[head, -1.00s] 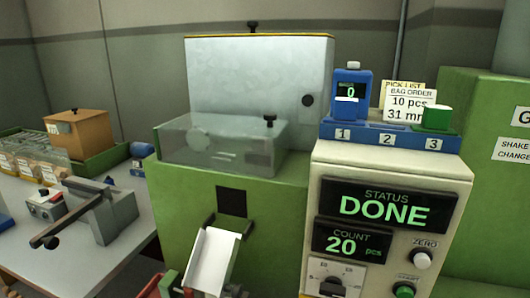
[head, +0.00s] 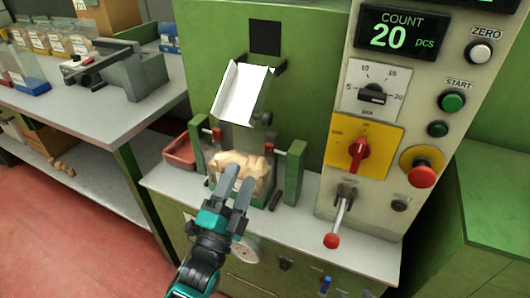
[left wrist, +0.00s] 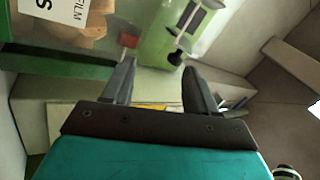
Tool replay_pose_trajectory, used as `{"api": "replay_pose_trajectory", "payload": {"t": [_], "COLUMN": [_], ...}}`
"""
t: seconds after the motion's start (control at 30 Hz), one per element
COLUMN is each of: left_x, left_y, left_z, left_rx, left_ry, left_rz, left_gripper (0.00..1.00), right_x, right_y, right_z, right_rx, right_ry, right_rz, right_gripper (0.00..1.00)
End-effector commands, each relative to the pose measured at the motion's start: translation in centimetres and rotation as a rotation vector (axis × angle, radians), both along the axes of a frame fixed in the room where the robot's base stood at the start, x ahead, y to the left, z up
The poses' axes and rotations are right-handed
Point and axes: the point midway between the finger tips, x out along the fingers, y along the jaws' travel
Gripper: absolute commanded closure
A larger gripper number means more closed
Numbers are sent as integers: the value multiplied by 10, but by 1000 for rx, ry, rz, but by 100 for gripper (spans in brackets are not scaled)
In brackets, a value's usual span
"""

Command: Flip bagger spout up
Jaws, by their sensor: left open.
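The bagger spout is a white chute (head: 240,92) below the dark square opening on the green machine, sloping down toward the front. A dark knob (head: 266,118) sits at its lower right side; a black knob (left wrist: 175,58) also shows in the left wrist view. Below the spout, a clear bag of corks (head: 229,160) stands between two green posts with red clamps. My left gripper (head: 240,174) is open, its fingers overlapping the bag in the head view; contact cannot be told. In the left wrist view its fingers (left wrist: 158,72) are apart with nothing between them. My right gripper is not in view.
The control panel on the right has a red rotary switch (head: 359,148), a red stop button (head: 422,174) and a red-tipped lever (head: 338,215). A red tray (head: 180,152) lies left of the posts. A grey bench (head: 150,108) stands at left.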

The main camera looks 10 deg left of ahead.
Motion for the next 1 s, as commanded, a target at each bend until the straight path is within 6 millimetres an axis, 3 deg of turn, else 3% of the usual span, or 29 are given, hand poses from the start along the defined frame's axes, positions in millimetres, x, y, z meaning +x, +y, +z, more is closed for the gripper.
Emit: {"api": "replay_pose_trajectory", "payload": {"t": [0.03, 0.1, 0.3, 0.47, 1.0], "left_x": [5, 8, 11, 22, 94], "left_y": [-5, -10, -16, -20, -44], "left_z": [-5, 2, 17, 31, 92], "left_rx": [49, 109, 186, 187, 187], "left_ry": [-88, -187, -320, -327, -321], "left_rz": [28, 66, 129, 133, 130], "left_gripper": [42, 42, 42, 42, 42], "right_x": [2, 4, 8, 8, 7], "right_y": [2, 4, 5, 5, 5], "right_z": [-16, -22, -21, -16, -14], "right_rx": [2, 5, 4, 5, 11], "right_ry": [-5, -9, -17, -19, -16], "right_rz": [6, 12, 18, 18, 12], "right_gripper": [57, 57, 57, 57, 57]}}
